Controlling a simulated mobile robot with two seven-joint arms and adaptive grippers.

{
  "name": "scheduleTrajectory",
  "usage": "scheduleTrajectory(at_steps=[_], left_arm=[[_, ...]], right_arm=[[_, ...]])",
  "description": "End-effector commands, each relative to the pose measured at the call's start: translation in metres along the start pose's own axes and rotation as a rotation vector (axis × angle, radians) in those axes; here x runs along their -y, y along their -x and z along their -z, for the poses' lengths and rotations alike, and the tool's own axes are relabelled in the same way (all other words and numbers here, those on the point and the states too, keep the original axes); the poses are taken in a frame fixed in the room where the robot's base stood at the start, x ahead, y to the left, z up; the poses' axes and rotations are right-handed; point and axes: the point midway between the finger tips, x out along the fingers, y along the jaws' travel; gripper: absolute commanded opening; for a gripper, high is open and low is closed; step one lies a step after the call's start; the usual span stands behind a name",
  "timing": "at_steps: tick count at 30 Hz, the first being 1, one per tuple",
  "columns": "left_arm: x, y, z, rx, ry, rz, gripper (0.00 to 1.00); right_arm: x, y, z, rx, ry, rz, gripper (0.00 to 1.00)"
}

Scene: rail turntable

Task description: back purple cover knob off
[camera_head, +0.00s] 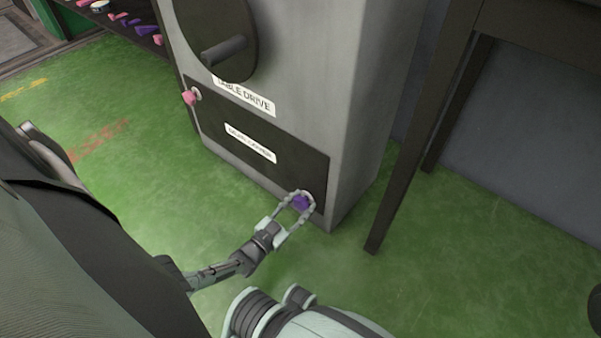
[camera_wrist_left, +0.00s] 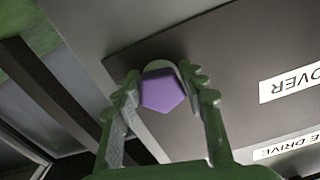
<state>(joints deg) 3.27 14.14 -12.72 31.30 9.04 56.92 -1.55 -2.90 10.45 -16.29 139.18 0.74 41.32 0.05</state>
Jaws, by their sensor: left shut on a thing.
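The purple knob (camera_head: 301,202) is on the lower right corner of the dark cover panel (camera_head: 225,128) of a grey cabinet. In the left wrist view the purple knob (camera_wrist_left: 163,91) looks five-sided and sits between the fingers. My left gripper (camera_head: 296,204) is shut on it, one finger at each side. The left gripper also shows in the left wrist view (camera_wrist_left: 165,98). A pink knob (camera_head: 190,98) is at the panel's upper left corner. My right gripper is not in view.
The cabinet (camera_head: 305,60) has a dark wheel with a handle (camera_head: 223,50) above the panel. A dark table leg (camera_head: 415,140) stands to the right. A shelf with small pink and purple parts (camera_head: 135,22) is at the upper left. Green floor lies in front.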

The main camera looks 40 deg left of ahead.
Motion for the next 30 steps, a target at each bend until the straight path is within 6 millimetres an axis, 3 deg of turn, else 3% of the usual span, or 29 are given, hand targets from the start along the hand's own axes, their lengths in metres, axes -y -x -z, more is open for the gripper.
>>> scheduleTrajectory(at_steps=[9,10,15,25,30], left_arm=[[-0.001,0.001,0.0,-0.001,0.001,-0.001,0.12],[-0.001,0.001,0.0,-0.001,0.001,-0.001,0.42],[-0.001,0.001,0.0,0.0,0.0,-0.001,0.62],[0.0,0.003,0.0,0.0,0.0,0.0,0.62],[0.0,0.027,-0.001,0.002,-0.001,-0.002,0.62]], right_arm=[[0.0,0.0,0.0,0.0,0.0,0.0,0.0],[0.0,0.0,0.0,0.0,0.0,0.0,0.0],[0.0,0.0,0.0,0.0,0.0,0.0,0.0],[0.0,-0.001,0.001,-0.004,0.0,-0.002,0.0],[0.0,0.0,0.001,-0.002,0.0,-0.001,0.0]])
